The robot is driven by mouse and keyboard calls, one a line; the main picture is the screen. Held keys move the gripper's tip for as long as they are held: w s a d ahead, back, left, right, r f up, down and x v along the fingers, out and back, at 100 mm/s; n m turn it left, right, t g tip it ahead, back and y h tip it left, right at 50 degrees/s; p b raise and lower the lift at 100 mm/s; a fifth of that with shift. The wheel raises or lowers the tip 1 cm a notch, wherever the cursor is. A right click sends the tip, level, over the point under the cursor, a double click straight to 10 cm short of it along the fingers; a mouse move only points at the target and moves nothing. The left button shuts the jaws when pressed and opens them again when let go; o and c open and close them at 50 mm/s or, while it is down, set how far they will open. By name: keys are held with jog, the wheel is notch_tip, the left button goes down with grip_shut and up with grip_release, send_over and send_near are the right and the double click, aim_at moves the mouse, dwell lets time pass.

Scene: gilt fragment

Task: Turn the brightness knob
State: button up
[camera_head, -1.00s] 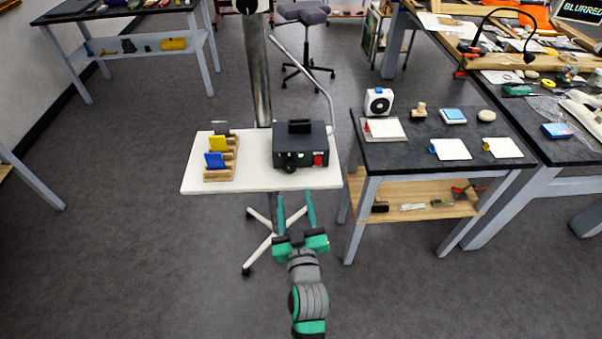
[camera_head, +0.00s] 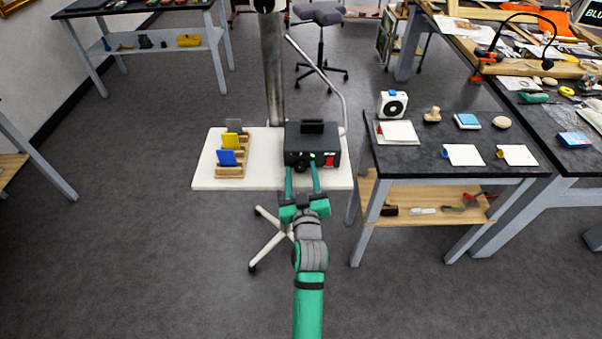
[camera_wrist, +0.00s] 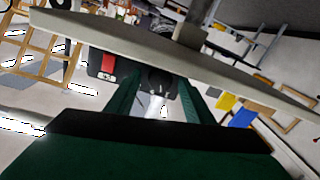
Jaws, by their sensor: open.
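A black knob (camera_head: 300,167) sits on the front face of a black box (camera_head: 306,143), which stands on a white stand top (camera_head: 265,181). A red switch (camera_head: 329,160) is to the right of the knob. My gripper (camera_head: 302,177) is open in front of the box, its two green fingers pointing at it with one on either side of the knob. In the wrist view the knob (camera_wrist: 160,82) shows between the fingers, with the red switch (camera_wrist: 108,64) to its left. I cannot tell whether the fingers touch the knob. No label is readable.
A wooden rack (camera_head: 231,172) with blue and yellow plates stands left of the box on the same top. A dark table (camera_head: 450,155) with small items is close on the right. A metal post (camera_head: 274,80) rises behind the stand. The floor to the left is clear.

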jog(key=c, duration=1)
jog(key=shift+m, duration=2.1)
jog(key=shift+c, duration=0.2)
jog(key=o, duration=1)
jog(key=shift+o, duration=0.2)
jog(key=s, duration=1)
jog(key=shift+s+d+f, duration=0.2)
jog(key=shift+s+d, duration=0.2)
